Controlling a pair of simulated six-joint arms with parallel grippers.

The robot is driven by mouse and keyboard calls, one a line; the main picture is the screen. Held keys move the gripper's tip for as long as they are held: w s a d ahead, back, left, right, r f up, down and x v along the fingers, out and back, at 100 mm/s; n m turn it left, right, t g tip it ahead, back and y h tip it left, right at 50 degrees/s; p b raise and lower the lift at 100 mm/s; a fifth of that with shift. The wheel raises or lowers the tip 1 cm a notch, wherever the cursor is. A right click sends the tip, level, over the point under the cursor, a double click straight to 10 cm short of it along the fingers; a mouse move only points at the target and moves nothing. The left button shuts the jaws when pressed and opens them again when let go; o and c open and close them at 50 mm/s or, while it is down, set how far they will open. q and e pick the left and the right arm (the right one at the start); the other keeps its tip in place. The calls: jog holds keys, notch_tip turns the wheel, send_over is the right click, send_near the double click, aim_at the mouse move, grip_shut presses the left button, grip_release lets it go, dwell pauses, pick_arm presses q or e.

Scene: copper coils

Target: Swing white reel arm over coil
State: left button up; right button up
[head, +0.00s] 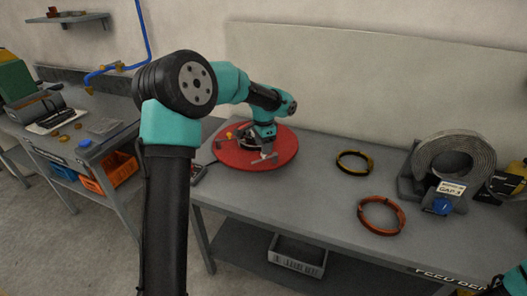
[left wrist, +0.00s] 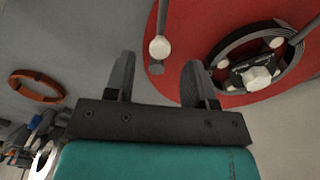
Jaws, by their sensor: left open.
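A red round reel plate (head: 284,150) lies on the grey workbench. In the left wrist view the plate (left wrist: 185,50) carries a dark coil (left wrist: 222,55) around a hub with a pale central knob (left wrist: 257,77). A grey rod ending in a white knob (left wrist: 159,47) shows just beyond and between my fingertips; I cannot tell for sure that it is the white reel arm. My left gripper (left wrist: 160,62) is open, with nothing visibly clamped. In the head view the left gripper (head: 267,153) is over the plate, and my arm hides part of the plate and hub. My right gripper is not in view.
On the bench right of the plate lie a yellow-black coil (head: 354,162) and an orange coil (head: 381,214). A large grey roll (head: 455,150) stands at the right. A grey crate (head: 297,254) sits on the lower shelf. Another cluttered bench (head: 95,125) is at left.

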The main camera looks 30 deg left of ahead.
pick_arm(q)
jog(key=shift+f, duration=1.5)
grip_shut()
